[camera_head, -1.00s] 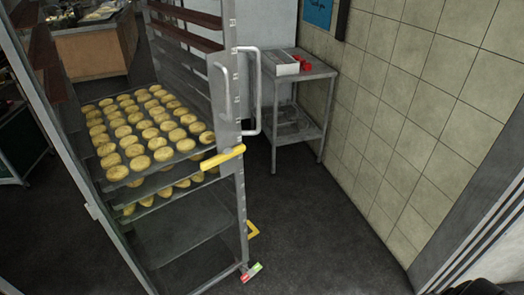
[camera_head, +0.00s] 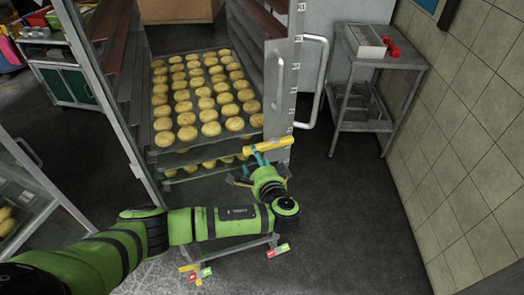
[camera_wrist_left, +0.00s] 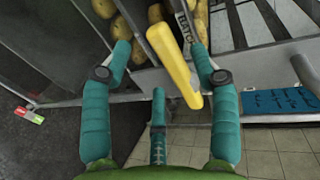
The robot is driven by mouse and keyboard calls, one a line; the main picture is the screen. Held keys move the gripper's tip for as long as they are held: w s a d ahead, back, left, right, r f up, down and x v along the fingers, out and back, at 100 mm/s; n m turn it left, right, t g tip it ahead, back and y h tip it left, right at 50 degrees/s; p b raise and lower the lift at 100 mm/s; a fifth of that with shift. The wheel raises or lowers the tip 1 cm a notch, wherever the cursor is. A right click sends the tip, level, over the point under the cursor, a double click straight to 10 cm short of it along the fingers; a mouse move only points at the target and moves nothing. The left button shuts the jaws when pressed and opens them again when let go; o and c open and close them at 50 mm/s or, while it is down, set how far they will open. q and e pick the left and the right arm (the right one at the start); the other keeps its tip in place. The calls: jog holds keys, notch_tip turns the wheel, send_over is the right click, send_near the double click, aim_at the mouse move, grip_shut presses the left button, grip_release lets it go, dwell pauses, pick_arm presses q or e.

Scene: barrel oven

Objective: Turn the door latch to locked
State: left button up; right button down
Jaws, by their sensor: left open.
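The yellow door latch (camera_head: 272,144) sits at the right front upright of the tall metal rack (camera_head: 278,95). It lies nearly level across the front, over the edge of a tray of round buns (camera_head: 205,100). My left gripper (camera_head: 261,158) is at the latch, just below it in the head view. In the left wrist view the teal fingers of this gripper (camera_wrist_left: 160,75) are spread open, and the yellow latch (camera_wrist_left: 175,65) passes between them. The fingers do not look closed on it. My right gripper is in no view.
A steel side table (camera_head: 395,60) with a white box and red items stands right of the rack by the tiled wall. Another rack (camera_head: 35,195) is at the left. A curved metal handle (camera_head: 315,85) sticks out at the rack's right side.

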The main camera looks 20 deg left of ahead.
aim_at(262, 146)
pick_arm(q)
jog(key=x, duration=0.4)
jog(key=shift+w, duration=0.15)
grip_shut()
jog(key=shift+f, duration=0.1)
jog(key=shift+f, duration=0.1)
